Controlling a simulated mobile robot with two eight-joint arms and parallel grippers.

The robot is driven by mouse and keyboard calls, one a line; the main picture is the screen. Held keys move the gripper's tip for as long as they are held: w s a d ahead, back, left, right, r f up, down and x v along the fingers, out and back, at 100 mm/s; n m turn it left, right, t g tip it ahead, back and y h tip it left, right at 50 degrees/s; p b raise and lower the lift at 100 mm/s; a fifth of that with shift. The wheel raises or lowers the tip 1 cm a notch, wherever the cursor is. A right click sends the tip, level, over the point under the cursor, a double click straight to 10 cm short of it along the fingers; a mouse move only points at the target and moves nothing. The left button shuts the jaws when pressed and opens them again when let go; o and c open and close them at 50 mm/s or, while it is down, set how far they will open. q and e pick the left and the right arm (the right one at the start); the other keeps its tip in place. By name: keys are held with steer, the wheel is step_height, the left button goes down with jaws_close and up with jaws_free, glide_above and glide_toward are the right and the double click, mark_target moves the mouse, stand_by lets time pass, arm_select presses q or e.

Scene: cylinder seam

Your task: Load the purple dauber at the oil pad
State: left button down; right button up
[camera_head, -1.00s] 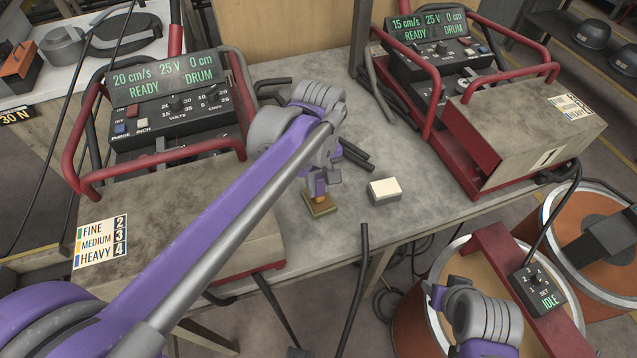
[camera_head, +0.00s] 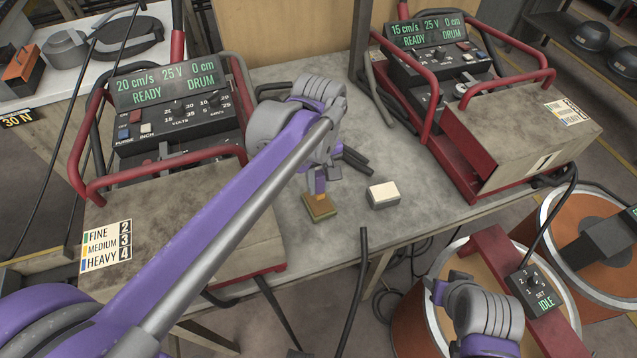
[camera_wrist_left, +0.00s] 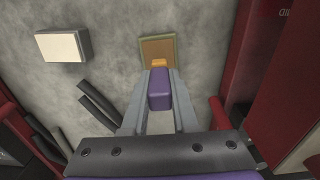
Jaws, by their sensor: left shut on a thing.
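The purple dauber (camera_head: 320,182) is upright in my left gripper (camera_head: 322,174), which is shut on it. In the left wrist view the dauber (camera_wrist_left: 159,92) sits between the two grey fingers of the gripper (camera_wrist_left: 160,80). Its orange tip points at the oil pad. The oil pad (camera_head: 319,209) is a small brown square with an olive rim, on the grey bench. The pad (camera_wrist_left: 158,47) also shows in the wrist view, where the tip overlaps its near edge. I cannot tell whether they touch. My right gripper (camera_head: 439,291) is low at the right; its jaws are unclear.
A cream-topped block (camera_head: 384,195) lies on the bench (camera_head: 420,200) right of the pad. Red-framed machines stand left (camera_head: 165,130) and right (camera_head: 520,130). Black cables (camera_head: 355,160) lie behind the pad. Orange drums (camera_head: 415,315) stand at the lower right.

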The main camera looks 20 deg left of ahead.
mark_target(319, 173)
arm_select(q)
steer(key=shift+w+r+p, duration=0.1)
steer(key=shift+r+p, duration=0.8)
steer(key=shift+r, duration=1.25)
arm_select(e)
steer(key=r, duration=0.1)
steer(key=w+r, duration=0.1)
steer(key=r, duration=0.1)
steer(key=shift+w, duration=0.3)
steer(key=shift+s, duration=0.1)
